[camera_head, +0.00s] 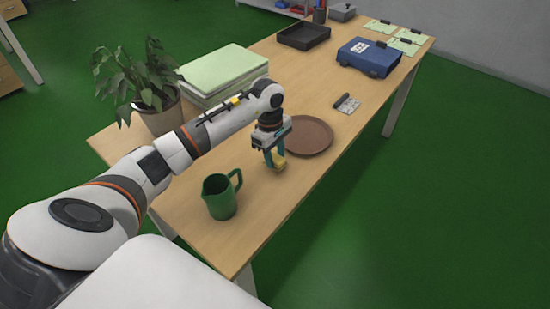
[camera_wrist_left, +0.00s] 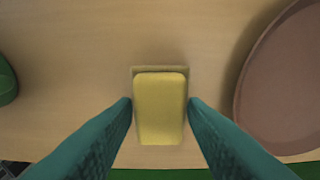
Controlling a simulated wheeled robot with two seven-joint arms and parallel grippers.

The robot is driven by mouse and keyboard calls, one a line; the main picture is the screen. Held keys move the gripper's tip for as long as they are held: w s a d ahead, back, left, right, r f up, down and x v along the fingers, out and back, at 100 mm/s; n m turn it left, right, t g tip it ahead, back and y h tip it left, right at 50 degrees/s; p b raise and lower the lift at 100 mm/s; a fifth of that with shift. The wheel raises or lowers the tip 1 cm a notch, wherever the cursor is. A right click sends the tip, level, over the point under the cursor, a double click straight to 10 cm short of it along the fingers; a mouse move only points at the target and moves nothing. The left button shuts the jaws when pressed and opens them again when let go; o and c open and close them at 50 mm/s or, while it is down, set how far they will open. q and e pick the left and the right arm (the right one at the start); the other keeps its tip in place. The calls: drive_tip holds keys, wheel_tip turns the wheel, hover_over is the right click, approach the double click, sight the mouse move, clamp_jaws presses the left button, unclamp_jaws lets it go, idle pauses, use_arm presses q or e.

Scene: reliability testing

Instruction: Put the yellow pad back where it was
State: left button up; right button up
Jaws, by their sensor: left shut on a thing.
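The yellow pad (camera_head: 279,163) is between the fingertips of my left gripper (camera_head: 273,158), beside the brown round plate and low over the table. In the left wrist view the pad (camera_wrist_left: 160,108) sits between the two teal fingers of the gripper (camera_wrist_left: 160,108), which are shut on it. A tan square edge (camera_wrist_left: 160,69) shows just behind the pad on the table; most of it is hidden by the pad. I cannot tell whether the pad touches the surface. My right gripper is in neither view.
The brown plate (camera_head: 309,136) is close to the right of the gripper. A green jug (camera_head: 220,196) stands to its left, nearer the front. A potted plant (camera_head: 143,84) and a stack of pale green folders (camera_head: 224,72) are behind my arm. A blue case (camera_head: 369,58) is farther off.

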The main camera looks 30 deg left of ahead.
use_arm(q)
drive_tip(key=shift+f, duration=0.95)
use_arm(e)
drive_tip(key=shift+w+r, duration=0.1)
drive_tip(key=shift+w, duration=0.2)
use_arm(q)
drive_tip(key=shift+f, duration=0.1)
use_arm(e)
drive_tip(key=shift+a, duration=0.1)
use_arm(q)
drive_tip(key=shift+f, duration=0.15)
drive_tip(key=o, duration=0.9)
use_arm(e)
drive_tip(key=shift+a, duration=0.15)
use_arm(q)
drive_tip(key=shift+r, duration=0.4)
drive_tip(key=shift+a+r, duration=0.1)
drive_tip(key=shift+r, duration=0.25)
drive_tip(key=r, duration=0.7)
drive_tip(key=a+r+b, duration=0.1)
drive_tip(key=r, duration=0.3)
drive_tip(key=shift+a, duration=0.1)
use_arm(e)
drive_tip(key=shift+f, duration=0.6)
